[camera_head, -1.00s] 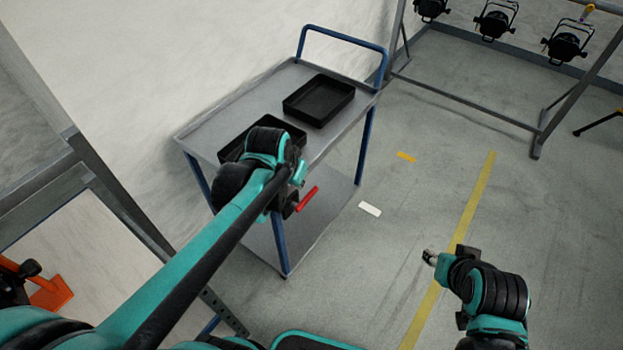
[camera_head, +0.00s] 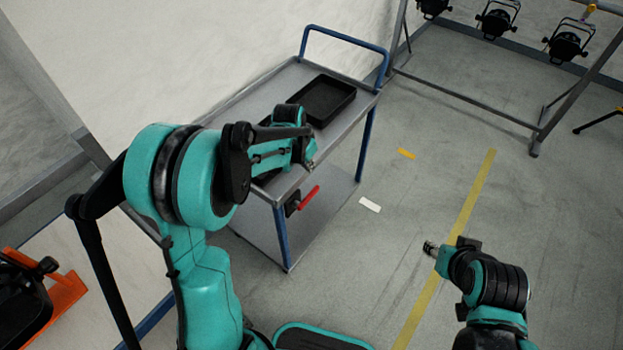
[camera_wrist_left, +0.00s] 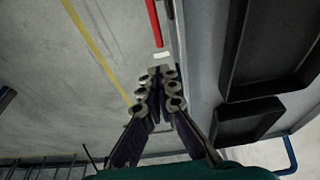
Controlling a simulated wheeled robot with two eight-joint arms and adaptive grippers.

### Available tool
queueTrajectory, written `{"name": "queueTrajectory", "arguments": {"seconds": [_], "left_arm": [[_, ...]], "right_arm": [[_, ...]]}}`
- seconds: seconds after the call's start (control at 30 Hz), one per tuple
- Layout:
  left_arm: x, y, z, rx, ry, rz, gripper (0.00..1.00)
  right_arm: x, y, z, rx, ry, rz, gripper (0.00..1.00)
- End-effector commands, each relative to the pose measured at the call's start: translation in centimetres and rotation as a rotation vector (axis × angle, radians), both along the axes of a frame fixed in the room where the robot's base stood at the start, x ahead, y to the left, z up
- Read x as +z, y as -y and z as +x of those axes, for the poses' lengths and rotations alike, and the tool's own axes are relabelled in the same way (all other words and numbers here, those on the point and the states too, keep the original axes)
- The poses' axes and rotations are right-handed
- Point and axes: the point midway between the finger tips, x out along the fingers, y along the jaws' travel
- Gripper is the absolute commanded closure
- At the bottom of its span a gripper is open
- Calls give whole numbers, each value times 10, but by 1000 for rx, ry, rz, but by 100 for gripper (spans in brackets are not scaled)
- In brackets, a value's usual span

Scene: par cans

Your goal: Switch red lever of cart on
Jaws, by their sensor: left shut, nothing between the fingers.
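The red lever (camera_head: 308,197) is on a dark mount at the near side of the grey cart (camera_head: 262,98), below the top shelf. It slants up to the right in the head view. The lever (camera_wrist_left: 154,22) also shows in the left wrist view, beyond the fingertips. My left gripper (camera_head: 311,158) is above the lever in the head view, apart from it; its fingers (camera_wrist_left: 157,85) are shut and empty in the wrist view. My right gripper (camera_head: 430,248) is over the floor at the right, away from the cart; its jaw state is unclear.
A black tray (camera_head: 322,100) lies on the cart top; another is mostly hidden by my left arm. A blue handle (camera_head: 345,38) stands at the cart's far end. Par cans (camera_head: 497,22) hang on a frame at the back right.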

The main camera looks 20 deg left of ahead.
Motion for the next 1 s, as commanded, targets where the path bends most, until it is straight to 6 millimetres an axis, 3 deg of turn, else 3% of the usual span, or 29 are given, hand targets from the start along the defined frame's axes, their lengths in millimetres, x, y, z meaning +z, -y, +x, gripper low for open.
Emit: {"name": "queueTrajectory", "arguments": {"seconds": [0.6, 0.8, 1.0], "left_arm": [[-113, 9, 26, 0, 0, 0, 100], [-130, 9, 25, 0, 0, 0, 100], [-132, 9, 25, 0, 0, 0, 100]], "right_arm": [[-45, 0, 0, 0, 0, 0, 60], [-52, 0, 0, 0, 0, 0, 60], [-52, 0, 0, 0, 0, 0, 60]]}}
